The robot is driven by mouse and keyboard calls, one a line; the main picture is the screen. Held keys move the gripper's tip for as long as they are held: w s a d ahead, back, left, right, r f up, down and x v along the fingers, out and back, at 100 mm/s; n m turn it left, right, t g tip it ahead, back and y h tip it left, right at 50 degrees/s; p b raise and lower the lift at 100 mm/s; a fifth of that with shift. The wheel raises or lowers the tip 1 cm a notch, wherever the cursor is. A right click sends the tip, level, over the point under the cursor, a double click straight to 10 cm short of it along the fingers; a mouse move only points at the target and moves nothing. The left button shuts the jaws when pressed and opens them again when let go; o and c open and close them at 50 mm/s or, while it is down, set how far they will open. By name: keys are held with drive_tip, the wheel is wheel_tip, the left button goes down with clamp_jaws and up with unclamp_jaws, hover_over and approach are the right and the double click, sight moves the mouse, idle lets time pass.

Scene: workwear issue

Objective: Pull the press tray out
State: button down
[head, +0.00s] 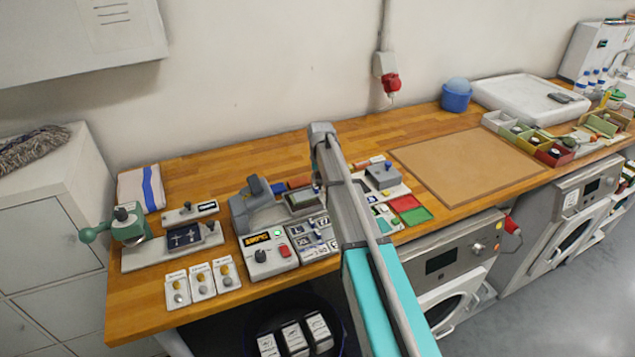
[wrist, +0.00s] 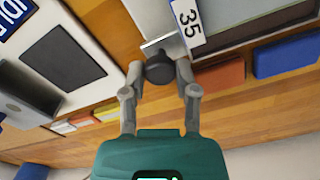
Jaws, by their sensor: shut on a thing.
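In the wrist view my gripper (wrist: 160,72) is shut on a dark round knob (wrist: 158,68). The knob sits by a thin metal plate at the end of a pale grey part (wrist: 152,16), which looks like the press tray. A white label reading 35 (wrist: 187,22) is beside it. In the head view a grey press (head: 241,212) stands on the bench, with a small flat-topped grey unit (head: 301,203) to its right. My arm hides my gripper and the knob there, so how far out the tray is cannot be told.
A control box (head: 267,258) with a green light and red switch stands before the press. A green-handled press (head: 128,222) and folded towel (head: 141,188) are at left. Red and green trays (head: 411,209) lie right of my arm. The brown mat (head: 465,165) is clear.

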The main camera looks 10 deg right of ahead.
drive_tip(key=shift+d, duration=0.15)
drive_tip(key=shift+c, duration=1.9)
unclamp_jaws()
drive_tip(key=shift+s, duration=0.15)
drive_tip(key=shift+r, duration=0.15)
